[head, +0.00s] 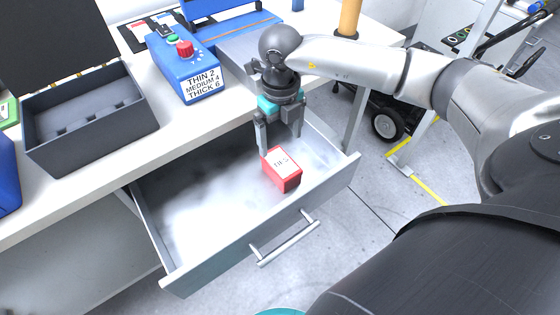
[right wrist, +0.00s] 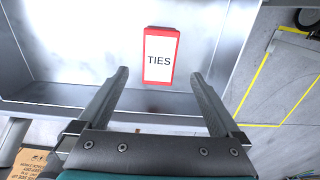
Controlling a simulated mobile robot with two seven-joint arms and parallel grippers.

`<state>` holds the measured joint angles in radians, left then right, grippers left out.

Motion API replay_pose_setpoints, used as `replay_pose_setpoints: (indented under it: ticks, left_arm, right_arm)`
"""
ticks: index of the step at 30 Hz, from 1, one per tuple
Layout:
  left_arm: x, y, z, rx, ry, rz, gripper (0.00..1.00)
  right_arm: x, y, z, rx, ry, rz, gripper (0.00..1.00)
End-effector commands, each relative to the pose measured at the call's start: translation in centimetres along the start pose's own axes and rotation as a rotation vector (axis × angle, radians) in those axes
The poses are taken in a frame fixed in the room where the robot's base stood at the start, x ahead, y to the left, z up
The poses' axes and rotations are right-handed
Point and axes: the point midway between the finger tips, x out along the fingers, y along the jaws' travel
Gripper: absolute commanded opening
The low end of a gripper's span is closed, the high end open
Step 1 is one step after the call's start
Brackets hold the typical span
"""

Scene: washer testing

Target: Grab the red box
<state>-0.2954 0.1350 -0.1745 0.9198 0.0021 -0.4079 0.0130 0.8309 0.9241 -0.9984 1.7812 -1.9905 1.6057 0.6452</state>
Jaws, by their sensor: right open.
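The red box (head: 283,170) has a white label on top and lies in the open drawer (head: 200,205), toward its right end. In the right wrist view the red box (right wrist: 160,56) shows the word TIES and lies ahead of the fingertips, roughly centred between them. My right gripper (head: 281,145) is open and empty, pointing down into the drawer just behind the box. In the right wrist view the two fingers of the right gripper (right wrist: 158,75) are spread apart on either side of the box's width. My left gripper is not in view.
The drawer's front wall and handle (head: 285,242) are at the near side. On the worktop (head: 185,125) above stand a blue control box (head: 185,65) with a red button and an open dark case (head: 85,115). The left part of the drawer is empty.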

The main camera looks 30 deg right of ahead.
Motion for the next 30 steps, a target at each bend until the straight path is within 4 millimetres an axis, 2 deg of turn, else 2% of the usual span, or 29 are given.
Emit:
replay_pose_setpoints:
  ticks: [1, 9, 14, 22, 30]
  left_arm:
    - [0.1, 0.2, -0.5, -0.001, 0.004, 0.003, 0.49]
    - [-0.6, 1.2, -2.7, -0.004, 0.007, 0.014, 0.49]
    - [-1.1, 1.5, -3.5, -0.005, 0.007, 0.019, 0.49]
    - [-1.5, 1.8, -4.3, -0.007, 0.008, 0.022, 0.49]
    - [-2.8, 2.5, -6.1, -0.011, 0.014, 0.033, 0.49]
  right_arm:
    - [0.9, 0.0, 0.0, 0.0, 0.001, 0.001, 1.0]
    - [4.4, 0.0, 0.0, 0.001, 0.001, 0.0, 1.0]
    - [5.7, 0.0, 0.0, 0.0, 0.0, 0.0, 1.0]
    - [6.7, 0.0, -0.1, 0.0, -0.001, 0.0, 1.0]
    - [9.2, 0.1, -0.4, 0.0, 0.0, 0.0, 1.0]
